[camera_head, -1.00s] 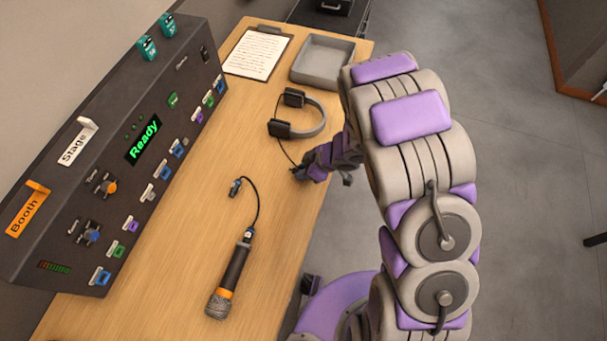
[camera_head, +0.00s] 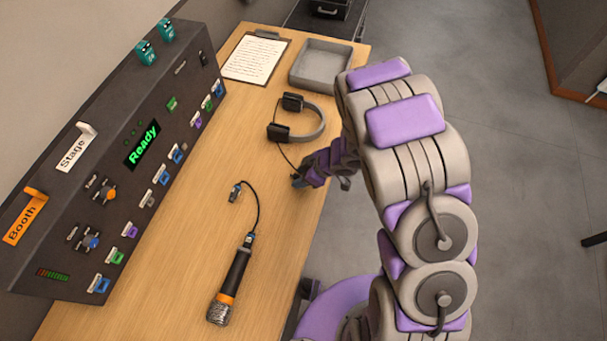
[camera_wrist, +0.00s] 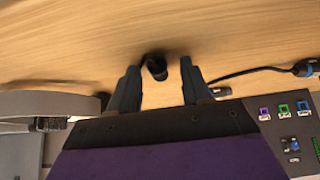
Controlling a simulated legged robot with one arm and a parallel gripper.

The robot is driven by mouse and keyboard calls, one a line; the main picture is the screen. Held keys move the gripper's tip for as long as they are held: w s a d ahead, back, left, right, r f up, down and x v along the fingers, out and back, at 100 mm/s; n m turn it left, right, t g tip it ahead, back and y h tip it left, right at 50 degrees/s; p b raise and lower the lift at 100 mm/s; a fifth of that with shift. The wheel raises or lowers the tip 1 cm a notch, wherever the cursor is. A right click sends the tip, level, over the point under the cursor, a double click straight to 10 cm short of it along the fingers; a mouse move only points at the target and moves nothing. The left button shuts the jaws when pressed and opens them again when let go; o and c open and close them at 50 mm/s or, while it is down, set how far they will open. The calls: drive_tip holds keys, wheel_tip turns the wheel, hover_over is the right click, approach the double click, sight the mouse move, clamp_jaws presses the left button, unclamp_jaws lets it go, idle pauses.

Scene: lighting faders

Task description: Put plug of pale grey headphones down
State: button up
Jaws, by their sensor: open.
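The pale grey headphones (camera_head: 318,122) lie on the wooden table, with dark ear pads and a thin black cable running toward my gripper (camera_head: 299,181). In the wrist view, my gripper (camera_wrist: 158,84) is open, its two dark fingers apart. The dark plug (camera_wrist: 156,67) sits between them, with a gap visible on each side. It appears at the tabletop; exact contact with the wood is hard to tell. Part of the pale grey headphones (camera_wrist: 45,103) shows blurred at the left of the wrist view. In the head view the plug is hidden by my gripper.
A microphone (camera_head: 232,285) with a short cable and plug (camera_head: 235,191) lies on the table (camera_head: 185,245). A dark fader console (camera_head: 60,235) stands along the left. A clipboard (camera_head: 255,60) and grey tray (camera_head: 320,66) are at the far end. Bare wood surrounds the microphone.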

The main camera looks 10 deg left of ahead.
idle(0.3)
drive_tip(key=shift+r, duration=0.2)
drive_tip(key=p+v, duration=0.4)
drive_tip(key=v, duration=0.8)
drive_tip(key=shift+r, duration=0.1)
